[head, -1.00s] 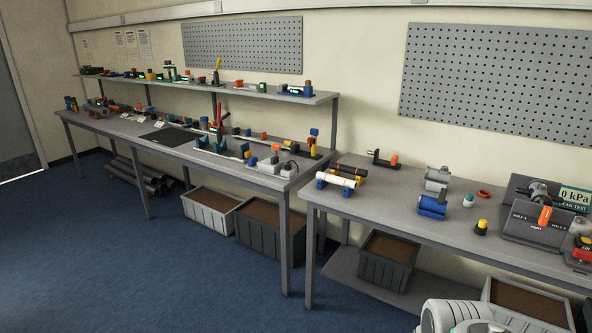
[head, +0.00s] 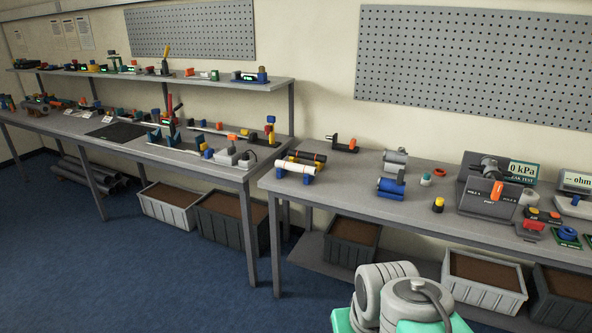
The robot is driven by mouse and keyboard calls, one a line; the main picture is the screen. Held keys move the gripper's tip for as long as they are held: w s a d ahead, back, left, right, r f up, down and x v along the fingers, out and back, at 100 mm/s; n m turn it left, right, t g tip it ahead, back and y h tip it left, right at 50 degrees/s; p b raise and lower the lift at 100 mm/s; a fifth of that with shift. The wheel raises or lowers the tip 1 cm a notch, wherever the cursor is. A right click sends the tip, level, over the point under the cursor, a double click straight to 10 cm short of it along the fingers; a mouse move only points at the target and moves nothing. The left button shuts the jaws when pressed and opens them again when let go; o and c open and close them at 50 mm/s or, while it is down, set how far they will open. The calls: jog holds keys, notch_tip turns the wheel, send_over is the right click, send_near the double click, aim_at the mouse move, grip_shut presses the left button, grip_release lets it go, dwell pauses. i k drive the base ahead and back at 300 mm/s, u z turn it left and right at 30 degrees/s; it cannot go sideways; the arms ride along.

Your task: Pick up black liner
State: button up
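A thin black tube (head: 306,157), which looks like the black liner, lies at the left end of the right bench. It lies behind a white tube (head: 291,167) resting on blue supports, which hides part of it. A yellow part and an orange part show near it. My gripper is not in the head view; only rounded links of my own arm show at the bottom, well in front of the bench.
The right bench (head: 349,184) also holds a dark bracket with an orange part (head: 343,144), blue and grey pipe clamps (head: 391,186), a yellow-topped part (head: 438,205) and a leak-test unit (head: 487,188). Bins (head: 352,240) stand below. Open blue floor lies front left.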

aim_at(302, 154)
jog(key=u, duration=0.2)
jog(key=i, duration=0.6)
jog(key=u, duration=0.5)
jog(key=i, duration=1.45)
jog(key=z, duration=0.45)
jog(key=i, duration=1.15)
jog(key=z, duration=0.4)
